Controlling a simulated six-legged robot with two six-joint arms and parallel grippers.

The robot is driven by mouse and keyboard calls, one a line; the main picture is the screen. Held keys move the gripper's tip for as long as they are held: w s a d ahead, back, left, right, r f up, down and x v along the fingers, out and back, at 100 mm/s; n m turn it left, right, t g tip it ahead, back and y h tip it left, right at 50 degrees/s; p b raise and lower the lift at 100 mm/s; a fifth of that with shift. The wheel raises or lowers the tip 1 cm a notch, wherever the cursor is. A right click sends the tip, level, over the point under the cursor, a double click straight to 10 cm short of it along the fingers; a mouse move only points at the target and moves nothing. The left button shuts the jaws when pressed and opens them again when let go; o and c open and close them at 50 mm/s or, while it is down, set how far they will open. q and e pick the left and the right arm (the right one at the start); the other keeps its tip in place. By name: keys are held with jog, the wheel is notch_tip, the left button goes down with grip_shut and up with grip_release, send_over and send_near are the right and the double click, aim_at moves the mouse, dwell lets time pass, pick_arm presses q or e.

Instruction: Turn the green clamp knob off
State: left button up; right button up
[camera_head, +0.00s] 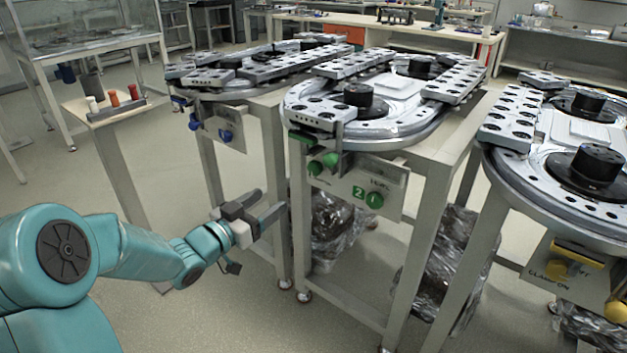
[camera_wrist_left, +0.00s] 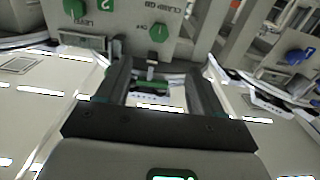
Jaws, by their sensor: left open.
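The green clamp knob (camera_head: 315,167) is on the front panel below the middle ring track, at the panel's left side. In the left wrist view, which is upside down, this round green knob (camera_wrist_left: 159,33) sits beside the lettering "CLAMP ON", just beyond my fingers. My left gripper (camera_head: 270,203) is open and empty, left of and below the knob, apart from it in the head view. Its two fingers (camera_wrist_left: 157,68) point toward the panel in the wrist view. My right gripper is in neither view.
A second green knob, marked LEVEL (camera_head: 374,200), is right of the clamp knob, next to a "2" label. The middle ring track (camera_head: 400,128) overhangs the panel. The left stand has blue knobs (camera_head: 226,136), the right one yellow knobs (camera_head: 558,270). Open floor lies before the stands.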

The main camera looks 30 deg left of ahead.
aim_at(312, 171)
pick_arm(q)
jog(key=w, duration=0.5)
jog(key=w+d+b, duration=0.1)
jog(key=w, duration=1)
jog(key=shift+d+b, duration=0.2)
jog(key=shift+b, duration=0.2)
jog(key=c, duration=1.1)
